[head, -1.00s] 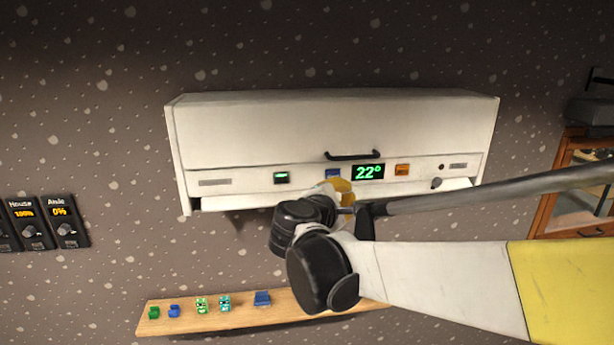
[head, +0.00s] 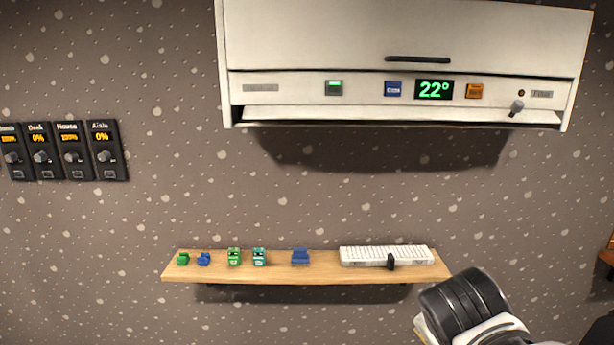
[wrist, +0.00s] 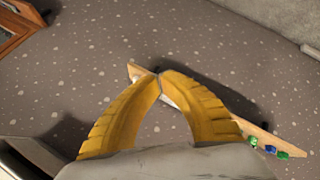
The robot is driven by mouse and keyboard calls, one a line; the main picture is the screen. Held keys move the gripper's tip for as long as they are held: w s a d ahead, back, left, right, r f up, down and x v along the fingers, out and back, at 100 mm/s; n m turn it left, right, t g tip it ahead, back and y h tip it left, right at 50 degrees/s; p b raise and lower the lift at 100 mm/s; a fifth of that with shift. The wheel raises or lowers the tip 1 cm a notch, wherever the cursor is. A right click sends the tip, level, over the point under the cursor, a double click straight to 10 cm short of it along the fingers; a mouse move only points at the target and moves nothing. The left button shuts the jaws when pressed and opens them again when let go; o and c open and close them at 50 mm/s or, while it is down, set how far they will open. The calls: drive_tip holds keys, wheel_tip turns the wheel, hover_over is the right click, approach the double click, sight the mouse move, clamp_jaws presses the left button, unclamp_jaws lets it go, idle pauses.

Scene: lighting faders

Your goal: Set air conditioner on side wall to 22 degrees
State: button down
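The white air conditioner (head: 400,35) hangs on the speckled wall at the top right of the head view. Its display (head: 434,90) reads 22° in green. A blue button (head: 393,90) sits left of the display and an orange button (head: 474,91) right of it. A lit green switch (head: 334,88) is further left, and a small knob (head: 516,107) is at the right. In the wrist view my gripper (wrist: 160,76) has its two yellow fingers meeting at the tips, with nothing seen between them.
A wooden shelf (head: 300,270) below the unit holds small green and blue figures (head: 234,257) and a white keyboard-like object (head: 385,255). Dark fader panels (head: 70,152) are on the left wall. The wall between unit and shelf is clear.

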drive_tip(key=s+a+f+m+y+b, duration=0.1)
drive_tip(key=s+f+b, duration=0.3)
drive_tip(key=f, duration=0.5)
drive_tip(key=s+a+f+m+y+b, duration=0.2)
drive_tip(key=s+a+f+m+b, duration=0.1)
drive_tip(key=f+b, duration=0.3)
wheel_tip(320, 180, down, 3)
drive_tip(key=shift+s+a+r+m+g+y+b, duration=0.15)
drive_tip(key=shift+s+a+m+g+y+b, duration=0.15)
drive_tip(key=shift+s+m, duration=0.4)
idle(0.4)
